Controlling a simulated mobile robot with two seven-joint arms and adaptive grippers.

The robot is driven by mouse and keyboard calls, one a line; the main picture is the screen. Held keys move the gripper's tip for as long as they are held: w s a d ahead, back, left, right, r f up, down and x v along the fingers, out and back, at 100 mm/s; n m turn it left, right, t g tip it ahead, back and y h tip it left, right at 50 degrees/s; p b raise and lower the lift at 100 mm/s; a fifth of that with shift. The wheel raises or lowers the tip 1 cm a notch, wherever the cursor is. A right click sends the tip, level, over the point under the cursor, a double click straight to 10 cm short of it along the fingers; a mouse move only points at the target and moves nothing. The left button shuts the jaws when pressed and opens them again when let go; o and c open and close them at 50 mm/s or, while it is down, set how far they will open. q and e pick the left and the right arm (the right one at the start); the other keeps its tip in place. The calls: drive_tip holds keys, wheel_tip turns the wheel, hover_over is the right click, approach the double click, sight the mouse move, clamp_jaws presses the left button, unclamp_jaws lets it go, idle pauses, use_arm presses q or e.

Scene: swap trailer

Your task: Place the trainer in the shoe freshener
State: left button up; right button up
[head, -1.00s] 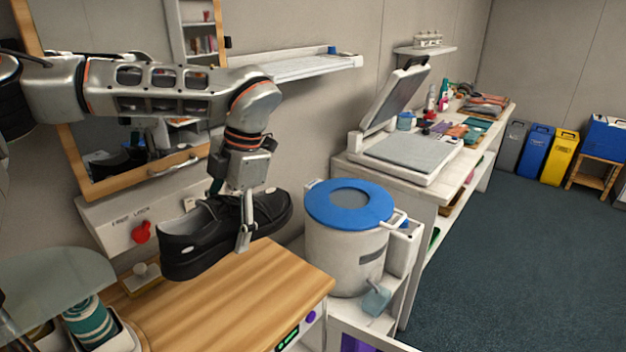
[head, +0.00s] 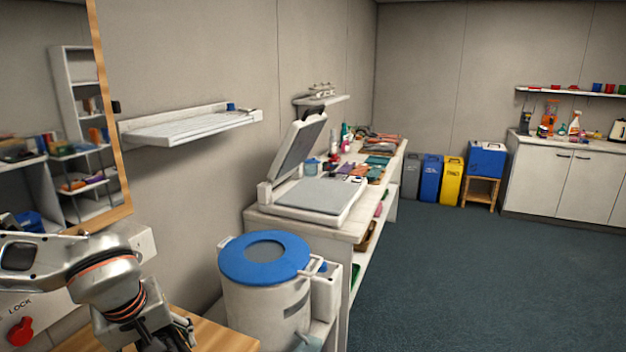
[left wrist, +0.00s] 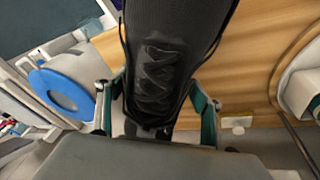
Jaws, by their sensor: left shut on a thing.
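The black trainer (left wrist: 160,75) with dark laces fills the middle of the left wrist view. My left gripper (left wrist: 152,97) is shut on it, with one finger on each side of the shoe. The trainer is above the wooden top (left wrist: 262,60). In the head view only my left wrist and part of the gripper show at the bottom left, and the trainer is out of frame. I cannot tell for certain which appliance is the shoe freshener. My right gripper is in neither view.
A white drum with a blue ring lid (head: 236,262) stands right of the wooden top (head: 215,335). Beyond it, an open-lidded press (head: 340,190) sits on a white bench. A wall shelf (head: 190,128) hangs above. The dark floor (head: 450,270) to the right is clear.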

use_arm(q)
drive_tip(key=d+m, duration=0.1)
drive_tip(key=m, duration=0.1)
drive_tip(key=s+d+f+m+h, duration=0.1)
drive_tip(key=m, duration=0.2)
drive_tip(key=shift+s+d+h, duration=0.1)
drive_tip(key=shift+s+h, duration=0.05)
drive_tip(key=shift+h, duration=0.15)
drive_tip(key=shift+s+d+f+m, duration=0.1)
drive_tip(key=shift+s+d+m, duration=0.15)
drive_tip(key=shift+m, duration=0.35)
drive_tip(key=shift+s+d+f+m, duration=0.1)
drive_tip(key=shift+d+m, duration=0.2)
drive_tip(key=shift+m, duration=0.3)
